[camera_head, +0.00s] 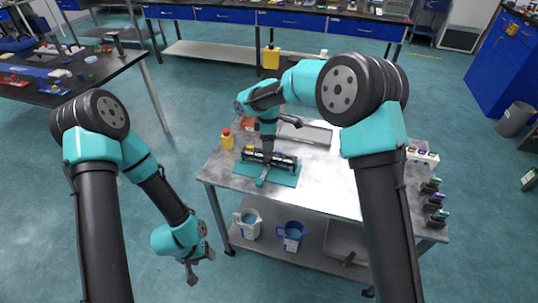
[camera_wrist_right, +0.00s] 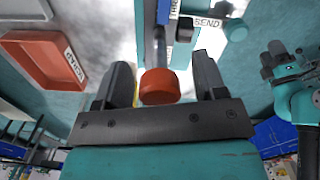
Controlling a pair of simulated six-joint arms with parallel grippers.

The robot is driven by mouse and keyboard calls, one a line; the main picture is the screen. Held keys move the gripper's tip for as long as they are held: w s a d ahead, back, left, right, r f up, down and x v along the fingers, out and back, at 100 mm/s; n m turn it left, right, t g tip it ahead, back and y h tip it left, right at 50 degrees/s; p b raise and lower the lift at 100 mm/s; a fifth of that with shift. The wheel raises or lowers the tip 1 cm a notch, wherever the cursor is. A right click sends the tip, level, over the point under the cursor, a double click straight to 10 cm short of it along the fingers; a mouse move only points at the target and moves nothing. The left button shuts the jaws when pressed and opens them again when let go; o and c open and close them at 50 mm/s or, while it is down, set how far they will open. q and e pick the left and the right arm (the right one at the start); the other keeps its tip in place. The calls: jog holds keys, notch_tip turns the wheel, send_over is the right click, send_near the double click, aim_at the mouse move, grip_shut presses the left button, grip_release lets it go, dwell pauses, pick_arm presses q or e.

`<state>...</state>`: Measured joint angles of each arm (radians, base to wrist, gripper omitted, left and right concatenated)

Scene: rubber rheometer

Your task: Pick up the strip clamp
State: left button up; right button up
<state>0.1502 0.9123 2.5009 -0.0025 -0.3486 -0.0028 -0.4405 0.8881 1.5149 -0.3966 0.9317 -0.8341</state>
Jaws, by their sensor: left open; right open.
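I cannot single out the strip clamp with certainty. A dark holder (camera_head: 285,161) with small parts lies on a teal mat (camera_head: 283,178) on the grey table. My right gripper reaches down over this holder in the head view, where its fingers are hard to make out. In the right wrist view my right gripper (camera_wrist_right: 161,62) is open. An orange-red round piece (camera_wrist_right: 160,86) shows between its spread fingers; whether they touch it I cannot tell. My left gripper (camera_head: 200,268) is open and empty, low over the floor left of the table.
A yellow bottle with a red cap (camera_head: 227,140) stands left of the mat. An orange-red tray (camera_wrist_right: 48,60) shows in the wrist view. A white rack (camera_head: 422,157) and several dark bottles (camera_head: 436,201) line the right edge. Jugs (camera_head: 291,236) stand on the lower shelf.

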jog(key=shift+c, duration=0.3)
grip_shut()
dwell(0.6)
